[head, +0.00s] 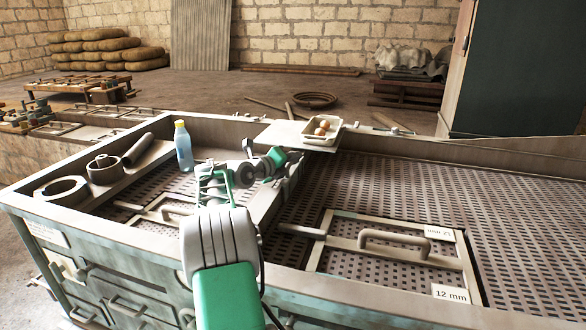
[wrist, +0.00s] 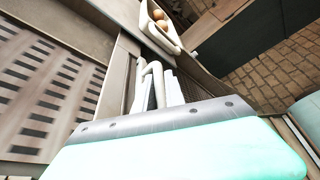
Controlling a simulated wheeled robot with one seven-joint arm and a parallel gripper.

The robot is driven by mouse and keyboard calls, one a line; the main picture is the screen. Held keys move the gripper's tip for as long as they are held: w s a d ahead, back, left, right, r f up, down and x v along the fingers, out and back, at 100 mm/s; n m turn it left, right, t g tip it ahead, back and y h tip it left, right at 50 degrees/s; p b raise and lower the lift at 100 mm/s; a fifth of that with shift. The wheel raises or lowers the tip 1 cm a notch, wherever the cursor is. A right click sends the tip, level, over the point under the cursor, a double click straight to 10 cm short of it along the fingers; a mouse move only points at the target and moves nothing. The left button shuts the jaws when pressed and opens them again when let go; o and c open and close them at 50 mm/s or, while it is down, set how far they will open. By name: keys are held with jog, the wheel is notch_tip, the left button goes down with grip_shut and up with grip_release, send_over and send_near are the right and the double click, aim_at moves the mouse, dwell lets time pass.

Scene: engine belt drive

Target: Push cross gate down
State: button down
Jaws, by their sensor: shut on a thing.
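My gripper (wrist: 156,86) shows in the wrist view with its pale fingers closed around a bent, light-coloured handle (wrist: 153,69). I take this handle to be part of the cross gate, though the gate's panel is hard to make out there. In the head view my green and grey arm reaches over the divider between the left bay and the wide perforated deck (head: 400,193). The arm covers part of that divider, and the fingertips are not clear in that view. I cannot tell from these frames how high the gate stands.
A shallow tray with eggs (head: 324,132) sits on the far ledge. A framed perforated panel marked 12 mm (head: 393,254) with a handle lies at right. The right deck beyond is clear.

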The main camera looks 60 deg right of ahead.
jog(key=shift+f, duration=0.4)
jog(key=c, duration=1.7)
grip_release()
jog(key=shift+a, duration=0.1)
jog(key=b+v, duration=0.2)
jog(key=v, duration=0.6)
jog(key=shift+r+b, duration=0.2)
jog(key=shift+b, duration=0.1)
